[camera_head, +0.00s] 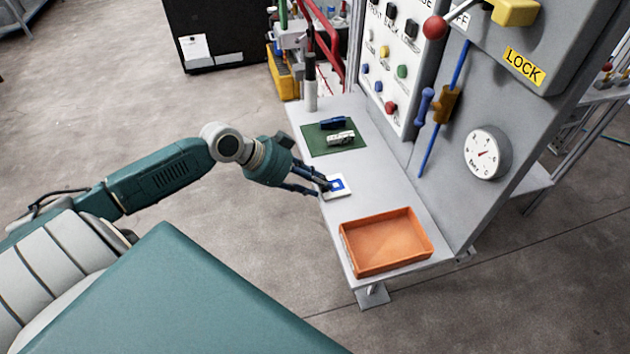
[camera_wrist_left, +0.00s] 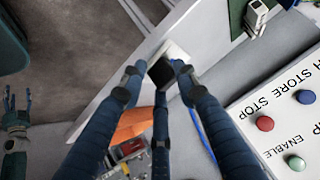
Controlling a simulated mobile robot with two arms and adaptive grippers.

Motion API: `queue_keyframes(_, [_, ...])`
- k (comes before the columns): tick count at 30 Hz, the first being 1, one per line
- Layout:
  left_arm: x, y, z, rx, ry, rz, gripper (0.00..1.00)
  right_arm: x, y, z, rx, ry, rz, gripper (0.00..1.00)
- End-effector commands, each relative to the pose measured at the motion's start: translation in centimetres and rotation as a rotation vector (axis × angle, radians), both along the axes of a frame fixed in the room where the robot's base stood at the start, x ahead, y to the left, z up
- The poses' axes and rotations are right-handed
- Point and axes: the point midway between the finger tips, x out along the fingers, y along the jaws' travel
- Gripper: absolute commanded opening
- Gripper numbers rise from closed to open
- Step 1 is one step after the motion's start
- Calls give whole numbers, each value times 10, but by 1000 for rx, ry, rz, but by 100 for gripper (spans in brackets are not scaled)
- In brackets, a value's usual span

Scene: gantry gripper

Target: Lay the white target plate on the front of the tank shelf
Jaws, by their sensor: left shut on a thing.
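The white target plate (camera_head: 338,194), with a blue square on its face, is at the front edge of the grey tank shelf (camera_head: 372,190), between the green mat and the orange tray. My left gripper (camera_head: 322,186) is shut on the plate from the front side. In the left wrist view the plate (camera_wrist_left: 172,50) lies between my left fingertips (camera_wrist_left: 160,72), with a dark patch on it. I cannot tell whether the plate touches the shelf. My right gripper (camera_wrist_left: 20,98) shows small at the left edge of the wrist view, its fingers spread and empty.
An orange tray (camera_head: 348,252) stands on the near end of the shelf. A green mat (camera_head: 316,146) holds a blue part (camera_head: 334,123) and a white part (camera_head: 341,138). A panel with buttons (camera_head: 402,55) and a gauge (camera_head: 488,153) rise behind the shelf.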

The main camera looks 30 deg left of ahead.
Motion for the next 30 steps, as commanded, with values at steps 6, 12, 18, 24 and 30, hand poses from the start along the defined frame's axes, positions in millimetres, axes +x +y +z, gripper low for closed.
queue_keyframes(6, [0,0,-1,0,0,0,50,0,4,0,4,0,-1,60])
queue_keyframes(12, [0,0,0,0,0,0,50,0,5,0,5,0,-1,60])
queue_keyframes(18, [-9,9,11,3,2,1,50,0,5,-1,5,-1,-1,60])
queue_keyframes(24, [-30,24,36,3,6,0,50,1,4,-1,5,-2,-1,60])
queue_keyframes(30, [-47,37,61,-2,3,1,50,1,3,3,4,-2,-1,60])
